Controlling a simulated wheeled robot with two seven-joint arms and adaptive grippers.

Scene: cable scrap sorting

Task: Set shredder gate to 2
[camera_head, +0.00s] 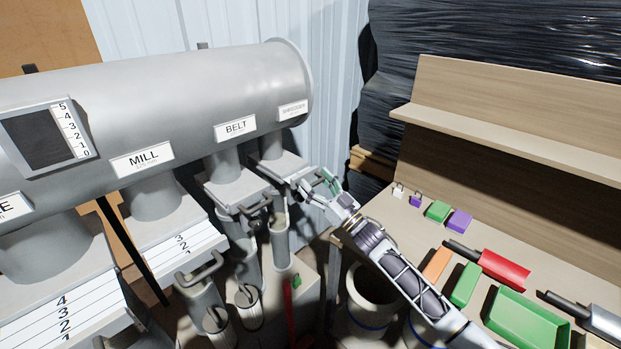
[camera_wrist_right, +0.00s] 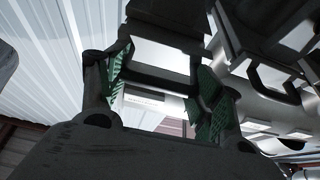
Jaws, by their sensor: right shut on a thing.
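The shredder outlet, with its SHREDDER label (camera_head: 293,110), is at the far right end of the big grey drum in the head view. Its pale gate plate (camera_head: 278,166) sticks out under the outlet pipe. My right gripper (camera_head: 322,186) is at the front end of this gate, shut on what appears to be the gate's handle. In the right wrist view the green-padded fingers (camera_wrist_right: 160,95) stand on either side of a pale plate or handle (camera_wrist_right: 165,55). No scale numbers are readable on the shredder gate, so its setting cannot be told. My left gripper is out of view.
The BELT outlet (camera_head: 236,127) and its gate handle (camera_head: 258,203) stand close left of my right gripper. The MILL outlet (camera_head: 143,160) is further left. A wooden bench at right holds a green tray (camera_head: 525,330), a red scoop (camera_head: 500,268) and several small blocks.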

